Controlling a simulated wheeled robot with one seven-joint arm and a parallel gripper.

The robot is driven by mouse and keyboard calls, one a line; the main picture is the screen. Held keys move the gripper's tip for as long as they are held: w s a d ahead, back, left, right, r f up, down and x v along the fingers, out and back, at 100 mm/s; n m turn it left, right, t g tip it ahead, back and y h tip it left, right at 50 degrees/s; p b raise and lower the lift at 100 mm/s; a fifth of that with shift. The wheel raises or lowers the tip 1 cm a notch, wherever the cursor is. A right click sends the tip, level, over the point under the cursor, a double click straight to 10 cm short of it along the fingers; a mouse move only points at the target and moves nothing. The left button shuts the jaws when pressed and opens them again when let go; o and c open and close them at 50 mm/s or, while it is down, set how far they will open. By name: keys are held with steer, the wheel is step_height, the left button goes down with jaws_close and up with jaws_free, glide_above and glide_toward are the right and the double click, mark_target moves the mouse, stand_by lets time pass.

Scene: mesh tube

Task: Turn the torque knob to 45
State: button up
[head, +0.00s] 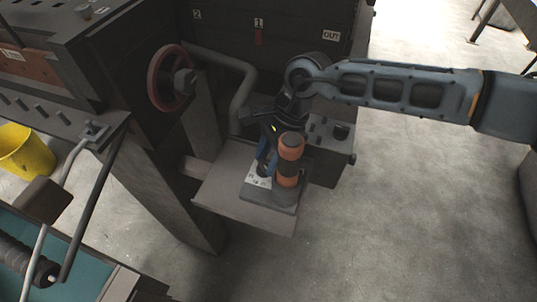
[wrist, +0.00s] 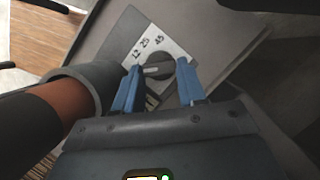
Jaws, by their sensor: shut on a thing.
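The torque knob (wrist: 160,68) is a dark round knob with a white pointer mark, on a pale dial plate (wrist: 174,45) printed with numbers including 25 and 45. In the wrist view the white mark points left, away from the 45 at the upper edge. My gripper (wrist: 158,70) has its two blue fingers on either side of the knob and is shut on it. In the head view my gripper (head: 266,164) reaches down to the plate (head: 257,181); the knob is mostly hidden there.
An orange and black upright cylinder (head: 289,160) stands close beside my gripper, on the same grey base (head: 272,198). A metal shelf (head: 235,208) carries it. A red handwheel (head: 169,78) and bent pipe (head: 240,92) are behind left. Open floor (head: 400,220) lies right.

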steer(key=shift+m, duration=0.5)
steer(key=o, duration=0.8)
steer(key=shift+b+v, duration=0.65)
steer(key=shift+v, duration=3.25)
steer(key=shift+s+d, duration=0.15)
